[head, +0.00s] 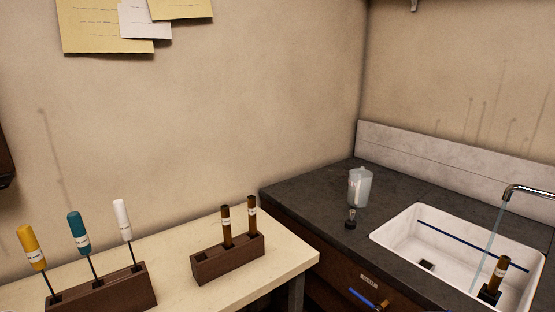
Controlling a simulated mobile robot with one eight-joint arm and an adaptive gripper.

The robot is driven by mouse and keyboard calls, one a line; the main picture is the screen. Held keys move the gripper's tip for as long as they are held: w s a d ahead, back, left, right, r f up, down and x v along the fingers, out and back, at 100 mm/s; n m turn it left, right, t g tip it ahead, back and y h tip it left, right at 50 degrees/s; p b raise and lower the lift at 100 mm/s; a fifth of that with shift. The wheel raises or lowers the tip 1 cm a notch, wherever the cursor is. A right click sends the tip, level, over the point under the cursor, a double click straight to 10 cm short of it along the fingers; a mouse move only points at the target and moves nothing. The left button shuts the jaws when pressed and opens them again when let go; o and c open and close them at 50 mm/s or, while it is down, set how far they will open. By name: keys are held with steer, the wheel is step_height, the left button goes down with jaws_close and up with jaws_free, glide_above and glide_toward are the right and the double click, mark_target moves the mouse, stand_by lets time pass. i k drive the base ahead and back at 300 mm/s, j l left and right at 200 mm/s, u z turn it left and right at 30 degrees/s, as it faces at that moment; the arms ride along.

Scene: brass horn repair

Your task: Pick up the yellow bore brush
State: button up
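The yellow bore brush (31,247) stands at the far left of the head view. Its yellow handle is up, with a white label whose text is too small to read. Its dark shaft goes down into a dark wooden rack (115,292), and the brush end is hidden. A teal-handled brush (78,231) and a white-handled brush (122,219) stand to its right in the same rack. My gripper is not in view.
A second wooden block (222,262) holds two brown labelled tubes on the cream bench (297,258). To the right, a dark counter (300,190) carries a translucent jug (360,187). The white sink (410,238) holds another brown tube (498,272) under a running tap (525,189).

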mark_target(25, 234)
steer(key=u, duration=2)
